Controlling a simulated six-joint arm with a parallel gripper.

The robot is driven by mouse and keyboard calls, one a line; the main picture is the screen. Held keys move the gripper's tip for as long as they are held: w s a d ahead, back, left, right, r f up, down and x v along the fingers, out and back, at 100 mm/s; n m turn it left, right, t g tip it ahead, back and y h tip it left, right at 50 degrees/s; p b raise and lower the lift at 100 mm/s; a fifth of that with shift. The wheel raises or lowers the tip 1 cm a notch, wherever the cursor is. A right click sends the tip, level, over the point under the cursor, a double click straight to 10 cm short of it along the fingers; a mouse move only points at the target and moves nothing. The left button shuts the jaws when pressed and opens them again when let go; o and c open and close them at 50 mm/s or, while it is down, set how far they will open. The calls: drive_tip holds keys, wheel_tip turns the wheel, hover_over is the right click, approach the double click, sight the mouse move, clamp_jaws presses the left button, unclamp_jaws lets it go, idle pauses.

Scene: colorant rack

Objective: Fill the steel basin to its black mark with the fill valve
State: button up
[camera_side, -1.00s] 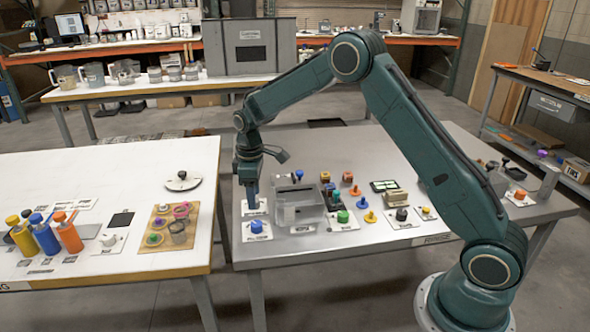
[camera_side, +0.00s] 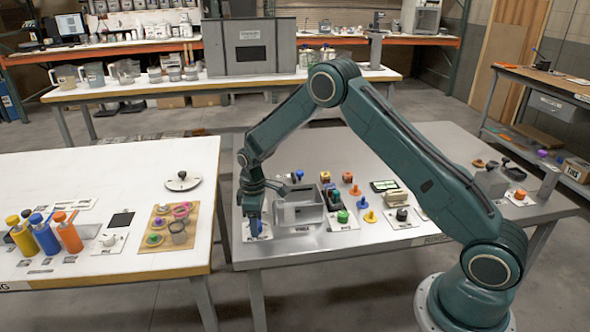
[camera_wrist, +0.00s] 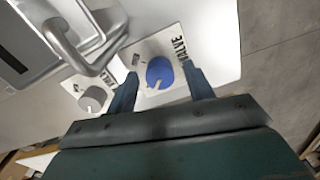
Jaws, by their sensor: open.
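The blue valve knob (camera_wrist: 159,72) sits on a white plate lettered VALVE, with a pale pointer on it. In the wrist view my gripper (camera_wrist: 158,84) is open, with one finger on each side of the knob; I cannot tell whether they touch it. In the side view my gripper (camera_side: 256,232) is down at this plate at the table's near left corner and partly hides the knob. The steel basin (camera_side: 298,216) stands just right of it. Part of the basin's rim and a curved metal pipe (camera_wrist: 66,42) show in the wrist view. I cannot make out the black mark or any water level.
A second, grey knob (camera_wrist: 92,100) on its own plate lies left of the blue one in the wrist view. Several coloured knobs and small blocks stand right of the basin. A white table (camera_side: 60,175) with bottles (camera_side: 68,232) is to the left, across a gap.

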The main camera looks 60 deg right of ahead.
drive_tip(key=c, duration=1)
drive_tip(key=shift+m, duration=2)
drive_tip(key=o, duration=1)
